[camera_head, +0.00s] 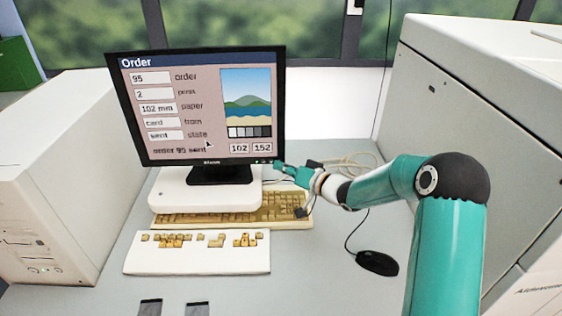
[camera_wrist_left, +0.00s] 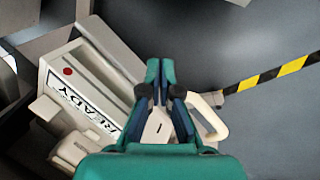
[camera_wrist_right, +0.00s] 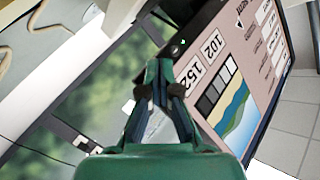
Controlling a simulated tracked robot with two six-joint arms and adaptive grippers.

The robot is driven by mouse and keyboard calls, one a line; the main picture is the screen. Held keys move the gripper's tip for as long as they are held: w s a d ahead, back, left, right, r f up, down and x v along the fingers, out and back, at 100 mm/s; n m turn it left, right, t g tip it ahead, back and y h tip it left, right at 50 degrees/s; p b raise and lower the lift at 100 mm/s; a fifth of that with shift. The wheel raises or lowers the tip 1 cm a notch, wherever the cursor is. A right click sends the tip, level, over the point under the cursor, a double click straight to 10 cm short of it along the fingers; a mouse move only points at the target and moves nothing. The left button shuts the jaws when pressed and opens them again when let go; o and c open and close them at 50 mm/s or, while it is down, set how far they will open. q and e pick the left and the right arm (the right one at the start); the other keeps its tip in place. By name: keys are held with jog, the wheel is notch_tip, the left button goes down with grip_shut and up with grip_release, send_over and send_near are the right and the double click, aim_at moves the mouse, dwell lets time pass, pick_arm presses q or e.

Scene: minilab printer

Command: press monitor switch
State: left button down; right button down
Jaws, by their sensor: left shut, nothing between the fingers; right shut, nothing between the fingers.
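The monitor (camera_head: 198,160) stands on a white base, its screen lit with an "Order" page reading "order 95 sent". Small marks and green lights (camera_head: 263,162) sit at the right end of its lower bezel; the switch itself is too small to make out. My right gripper (camera_head: 279,167) is shut and empty, its tip at the bezel's lower right corner. In the right wrist view a green light (camera_wrist_right: 182,41) shows just beyond the fingertips; I cannot tell whether they touch the bezel. My left gripper (camera_wrist_left: 154,66) is shut and empty, away from the monitor.
A yellowed keyboard (camera_head: 288,208) and a white board with loose keys (camera_head: 195,262) lie before the monitor. A black mouse (camera_head: 377,263) and cables are right of them. Large pale cabinets stand either side. My left gripper is above a beige unit labelled READY (camera_wrist_left: 99,121).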

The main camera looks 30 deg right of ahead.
dwell(0.3)
jog(key=shift+s+a, duration=0.4)
jog(key=shift+s, duration=0.2)
jog(key=s+a, duration=0.1)
jog(key=s+b, duration=0.1)
jog(key=s, duration=0.1)
jog(key=s+a+b, duration=0.1)
jog(key=shift+s+a, duration=0.15)
jog(key=shift+a, duration=0.15)
dwell(0.7)
